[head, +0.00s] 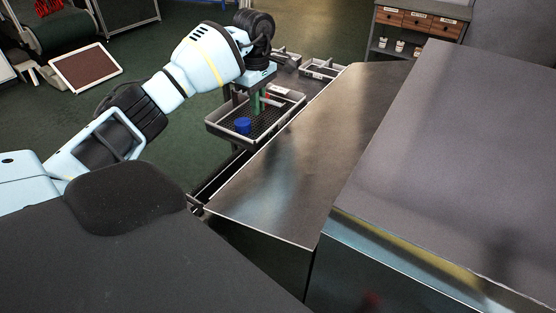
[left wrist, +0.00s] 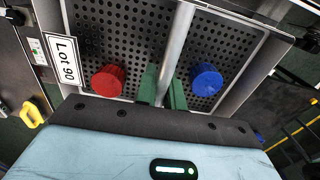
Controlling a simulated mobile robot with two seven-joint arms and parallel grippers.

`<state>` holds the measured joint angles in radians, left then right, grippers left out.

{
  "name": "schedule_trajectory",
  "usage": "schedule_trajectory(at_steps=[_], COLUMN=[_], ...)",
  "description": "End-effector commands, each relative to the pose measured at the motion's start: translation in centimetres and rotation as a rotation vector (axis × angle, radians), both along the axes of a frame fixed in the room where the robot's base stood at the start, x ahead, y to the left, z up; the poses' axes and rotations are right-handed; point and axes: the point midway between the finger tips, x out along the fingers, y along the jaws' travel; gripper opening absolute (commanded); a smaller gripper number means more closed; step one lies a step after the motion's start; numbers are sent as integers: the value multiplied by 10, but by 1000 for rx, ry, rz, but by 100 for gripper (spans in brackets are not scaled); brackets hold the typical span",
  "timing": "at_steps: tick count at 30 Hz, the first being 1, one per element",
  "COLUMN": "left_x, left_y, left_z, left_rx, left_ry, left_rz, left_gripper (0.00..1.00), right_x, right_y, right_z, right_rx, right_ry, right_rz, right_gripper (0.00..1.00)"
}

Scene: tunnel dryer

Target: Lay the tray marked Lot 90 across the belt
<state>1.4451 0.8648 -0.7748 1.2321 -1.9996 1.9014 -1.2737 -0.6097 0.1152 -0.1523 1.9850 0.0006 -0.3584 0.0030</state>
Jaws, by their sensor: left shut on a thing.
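The tray marked Lot 90 is a grey tray (head: 222,133) with a dark perforated floor, left of the sloping metal sheet in the head view. In the left wrist view its white label (left wrist: 65,60) reads Lot 90. A red knob-like piece (left wrist: 108,81) and a blue one (left wrist: 206,80) lie in it, either side of a metal bar (left wrist: 176,45). My left gripper (left wrist: 163,88) is shut on this bar with its green fingers; it also shows in the head view (head: 257,104). The dark belt (head: 222,178) shows partly below the tray. I cannot tell whether they touch. My right gripper is not in view.
Another tray (head: 320,69) stands farther back along the line. A sloping metal sheet (head: 300,145) and a large grey housing (head: 450,160) fill the right. A drawer cabinet (head: 418,22) stands at the back. A brown-topped panel (head: 85,66) is at far left; green floor is clear between.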

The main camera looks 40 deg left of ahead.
Motion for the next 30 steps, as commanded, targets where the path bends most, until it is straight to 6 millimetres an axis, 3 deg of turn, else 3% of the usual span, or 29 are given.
schedule_trajectory(at_steps=[5,18,26,30], left_x=[0,0,0,0], left_y=[0,0,0,0], left_z=[0,-57,-63,-77], left_rx=[0,-2,-1,0], left_ry=[-2,-3,-3,-1], left_rz=[0,0,0,0], left_gripper=[0,0,0,0], right_x=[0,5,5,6], right_y=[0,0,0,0], right_z=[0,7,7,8], right_rx=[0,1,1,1], right_ry=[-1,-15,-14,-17], right_rz=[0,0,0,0], right_gripper=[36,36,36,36])
